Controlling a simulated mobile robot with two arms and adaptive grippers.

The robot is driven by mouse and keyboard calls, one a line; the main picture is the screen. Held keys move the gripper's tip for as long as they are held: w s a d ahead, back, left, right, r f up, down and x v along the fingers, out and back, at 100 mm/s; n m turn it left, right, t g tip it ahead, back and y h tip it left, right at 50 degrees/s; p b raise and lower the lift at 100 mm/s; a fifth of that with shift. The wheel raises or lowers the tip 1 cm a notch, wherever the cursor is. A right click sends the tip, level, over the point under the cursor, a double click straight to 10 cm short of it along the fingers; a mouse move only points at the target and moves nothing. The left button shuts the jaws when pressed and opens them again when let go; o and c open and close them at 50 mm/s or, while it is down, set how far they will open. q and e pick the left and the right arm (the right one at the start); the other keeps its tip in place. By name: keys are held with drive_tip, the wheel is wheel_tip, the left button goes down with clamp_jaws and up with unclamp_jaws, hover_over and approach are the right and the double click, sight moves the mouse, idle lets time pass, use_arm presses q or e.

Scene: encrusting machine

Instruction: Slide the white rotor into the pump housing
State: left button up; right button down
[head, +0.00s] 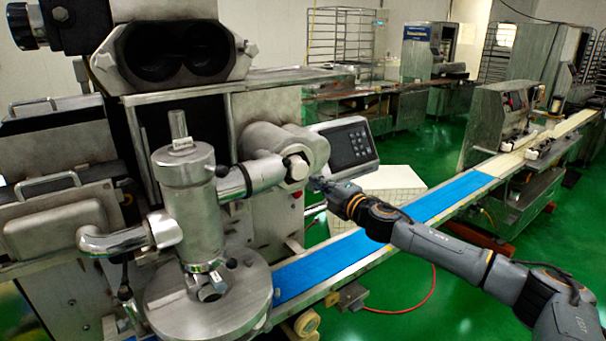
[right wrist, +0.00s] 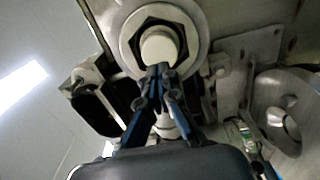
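The pump housing (head: 268,140) is a grey metal cylinder on the front of the machine. In the right wrist view its round metal end (right wrist: 196,22) has a dark, angular opening. The white rotor (right wrist: 159,47) sits in that opening with its pale round end showing; it also shows in the head view (head: 297,169). How deep it goes is hidden. My right gripper (head: 315,184) is just right of and below this end. In the right wrist view its fingertips (right wrist: 160,70) are together, overlapping the rotor's lower edge; contact is unclear. My left gripper is out of view.
A metal pipe (head: 262,175) runs left from the housing to an upright cylinder (head: 193,205). A control panel (head: 347,145) stands just right of the housing. A blue conveyor (head: 335,258) passes below my right arm. Green floor lies beyond it.

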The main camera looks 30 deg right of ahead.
drive_tip(key=shift+w, duration=0.1)
idle(0.3)
drive_tip(key=shift+w+a+r+p, duration=0.15)
drive_tip(key=shift+w+p, duration=0.75)
drive_tip(key=shift+w, duration=0.55)
drive_tip(key=shift+w+p, duration=0.4)
drive_tip(key=shift+w, duration=1.2)
drive_tip(key=b, duration=0.3)
approach(301, 172)
drive_tip(key=shift+s+r, duration=0.1)
drive_tip(key=shift+s, duration=0.8)
